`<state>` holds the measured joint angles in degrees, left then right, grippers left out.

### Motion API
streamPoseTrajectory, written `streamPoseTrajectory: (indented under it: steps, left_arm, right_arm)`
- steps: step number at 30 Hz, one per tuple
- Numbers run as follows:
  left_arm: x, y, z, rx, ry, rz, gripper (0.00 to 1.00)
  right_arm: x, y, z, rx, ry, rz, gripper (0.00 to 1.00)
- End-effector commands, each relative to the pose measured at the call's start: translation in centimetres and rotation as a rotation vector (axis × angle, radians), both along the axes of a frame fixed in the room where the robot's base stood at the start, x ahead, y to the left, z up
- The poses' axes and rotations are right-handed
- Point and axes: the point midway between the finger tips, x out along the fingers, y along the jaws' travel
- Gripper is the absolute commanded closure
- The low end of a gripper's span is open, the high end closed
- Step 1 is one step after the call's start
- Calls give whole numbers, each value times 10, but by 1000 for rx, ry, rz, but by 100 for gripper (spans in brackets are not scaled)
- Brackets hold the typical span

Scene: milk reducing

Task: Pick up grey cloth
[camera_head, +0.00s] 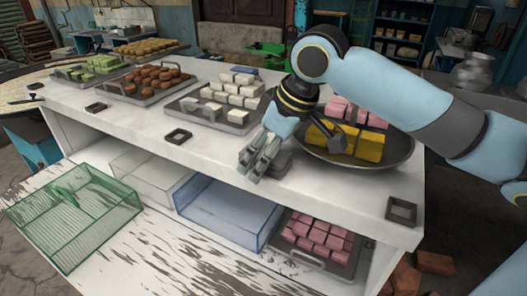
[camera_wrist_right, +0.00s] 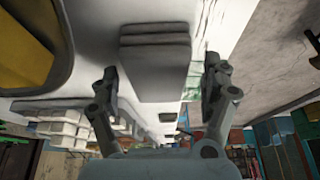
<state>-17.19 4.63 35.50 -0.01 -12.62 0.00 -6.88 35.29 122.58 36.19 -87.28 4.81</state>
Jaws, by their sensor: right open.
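The grey cloth (camera_head: 282,164) is a small folded stack on the white counter, next to the dark round pan. In the head view my right gripper partly hides it. In the right wrist view the folded grey cloth (camera_wrist_right: 155,62) shows its layers and lies ahead between the two fingers. My right gripper (camera_head: 255,165) is above the counter at the cloth's left side, pointing down; its fingers are apart and empty, also in the right wrist view (camera_wrist_right: 162,75). I cannot tell if a finger touches the cloth. My left gripper is not in view.
A round pan (camera_head: 378,160) with yellow and pink blocks stands right of the cloth. A tray of white blocks (camera_head: 207,121) stands left, with trays of brown and green pieces beyond. Small dark square frames (camera_head: 177,136) lie on the counter. Bins and a pink-block tray sit on the shelf below.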

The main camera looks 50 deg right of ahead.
Motion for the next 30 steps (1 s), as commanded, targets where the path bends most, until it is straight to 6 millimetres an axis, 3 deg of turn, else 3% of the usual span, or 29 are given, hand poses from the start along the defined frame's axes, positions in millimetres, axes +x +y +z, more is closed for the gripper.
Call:
streamPoseTrajectory:
  steps: [7, 21, 30]
  left_arm:
    - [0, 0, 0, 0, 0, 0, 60]
    - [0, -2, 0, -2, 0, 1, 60]
    - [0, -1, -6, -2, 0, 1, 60]
  right_arm:
    - [0, 0, 0, 0, 0, 0, 21]
    - [0, -1, 0, -4, -1, -1, 80]
    - [2, -3, 3, -9, -7, 0, 80]
